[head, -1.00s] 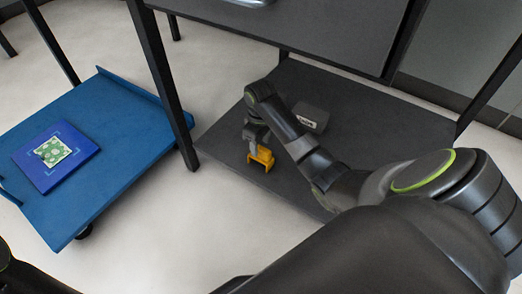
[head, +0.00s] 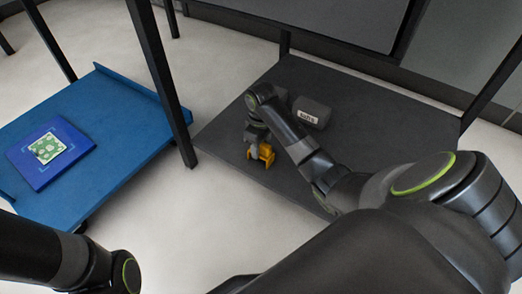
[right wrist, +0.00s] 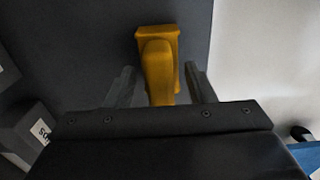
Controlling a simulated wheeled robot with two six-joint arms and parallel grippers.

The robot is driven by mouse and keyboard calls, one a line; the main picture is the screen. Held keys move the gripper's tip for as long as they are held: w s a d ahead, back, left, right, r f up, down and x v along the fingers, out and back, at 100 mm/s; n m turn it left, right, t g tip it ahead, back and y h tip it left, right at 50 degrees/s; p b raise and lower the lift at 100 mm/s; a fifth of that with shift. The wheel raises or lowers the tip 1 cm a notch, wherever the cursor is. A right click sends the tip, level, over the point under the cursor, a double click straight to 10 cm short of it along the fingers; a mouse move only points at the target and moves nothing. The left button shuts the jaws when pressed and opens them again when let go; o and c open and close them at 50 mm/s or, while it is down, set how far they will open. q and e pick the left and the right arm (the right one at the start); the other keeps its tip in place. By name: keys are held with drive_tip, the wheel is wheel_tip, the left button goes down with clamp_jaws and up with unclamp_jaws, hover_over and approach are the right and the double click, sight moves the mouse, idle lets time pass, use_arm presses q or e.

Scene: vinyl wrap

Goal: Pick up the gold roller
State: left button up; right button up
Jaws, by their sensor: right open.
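The gold roller (head: 266,154) is on the dark lower shelf (head: 370,150), near its left front edge in the head view. My right gripper (head: 258,142) is right at it, pointing down and partly hiding it. In the right wrist view the gold roller (right wrist: 158,68) lies between the two fingers of my right gripper (right wrist: 160,82). The fingers are apart, with a gap showing on each side, so it is open around the roller. My left arm shows at the lower left of the head view, but its gripper is out of the picture.
A grey box with a white label (head: 311,112) stands on the shelf behind my right forearm. A blue cart (head: 120,145) at the left carries a blue panel with a green-patterned square (head: 48,148). A black table leg (head: 160,80) stands between cart and shelf.

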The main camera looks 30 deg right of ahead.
clamp_jaws()
drive_tip(key=shift+r, duration=0.1)
idle(0.3)
